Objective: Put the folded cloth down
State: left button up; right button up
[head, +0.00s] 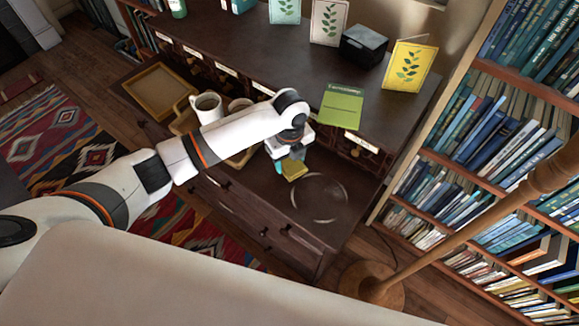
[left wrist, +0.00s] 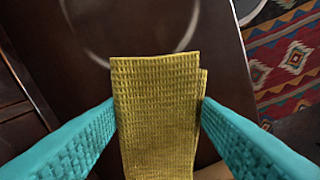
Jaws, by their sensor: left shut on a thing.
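The folded cloth (left wrist: 155,110) is yellow and waffle-textured. In the left wrist view it stands between the two teal fingers of my left gripper (left wrist: 158,125), which is shut on it. In the head view the cloth (head: 294,169) shows as a small yellow patch under my left gripper (head: 284,164), over the lower wooden surface of the desk (head: 262,207). A faint pale ring (head: 319,197) marks that surface just right of the cloth. I cannot tell whether the cloth touches the surface. My right gripper is not in view.
A mug (head: 207,107) and a wooden tray (head: 159,91) stand left of my arm. A green booklet (head: 341,106), a dark box (head: 363,46) and a yellow card (head: 409,66) are on the upper shelf. A wooden pole (head: 470,232) rises at right. The surface around the ring is clear.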

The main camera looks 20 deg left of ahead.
aim_at(290, 160)
pick_arm(q)
jog(key=shift+f, duration=1.95)
jog(key=shift+f, duration=0.15)
jog(key=o, duration=1)
jog(key=shift+o, duration=0.2)
notch_tip(290, 160, up, 12)
jog(key=shift+r, duration=0.2)
